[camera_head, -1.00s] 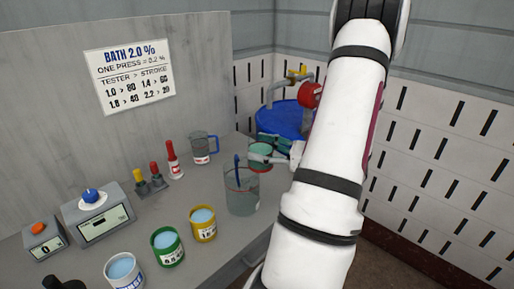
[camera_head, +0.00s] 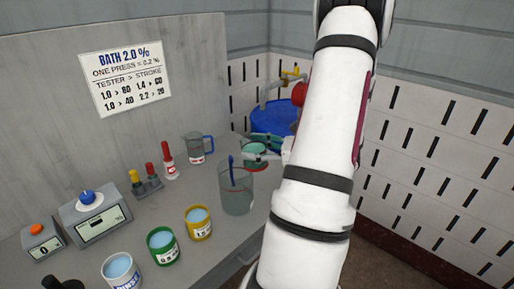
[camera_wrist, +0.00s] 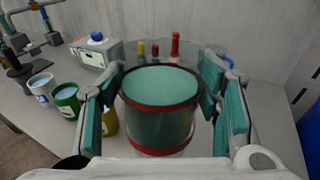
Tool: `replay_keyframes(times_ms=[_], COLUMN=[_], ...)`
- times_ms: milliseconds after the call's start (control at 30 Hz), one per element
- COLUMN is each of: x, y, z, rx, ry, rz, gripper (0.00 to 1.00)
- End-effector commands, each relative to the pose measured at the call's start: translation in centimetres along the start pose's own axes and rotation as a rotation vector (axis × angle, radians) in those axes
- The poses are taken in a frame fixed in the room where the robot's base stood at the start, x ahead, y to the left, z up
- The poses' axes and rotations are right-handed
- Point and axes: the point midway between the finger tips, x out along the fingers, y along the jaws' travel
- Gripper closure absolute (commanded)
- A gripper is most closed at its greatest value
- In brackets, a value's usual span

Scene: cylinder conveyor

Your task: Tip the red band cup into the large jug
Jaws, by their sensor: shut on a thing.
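The red band cup (camera_wrist: 160,112) is clear with a red band at its rim and another near its base; it looks green-teal inside. My gripper (camera_wrist: 163,78) is shut on it, with teal pads on both sides. In the head view, my gripper (camera_head: 268,142) holds the cup (camera_head: 254,150) above and just behind the rim of the large jug (camera_head: 236,194). The large jug is clear glass, stands upright on the bench and has a blue rod in it. My arm hides part of the gripper in the head view.
A small jug with a blue handle (camera_head: 194,150) and a red bottle (camera_head: 168,160) stand behind. Yellow (camera_head: 199,230), green (camera_head: 163,250) and white (camera_head: 121,275) cups line the bench's front. A blue drum (camera_head: 268,118) is at the back.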

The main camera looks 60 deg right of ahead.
Motion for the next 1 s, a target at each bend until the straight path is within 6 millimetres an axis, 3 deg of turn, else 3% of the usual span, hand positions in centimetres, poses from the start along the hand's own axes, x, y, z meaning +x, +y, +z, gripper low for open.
replay_keyframes(times_ms=[1000], x=[0.01], y=[0.03], z=[0.28], rx=[-0.002], ry=[0.291], rz=[0.0], gripper=[0.92])
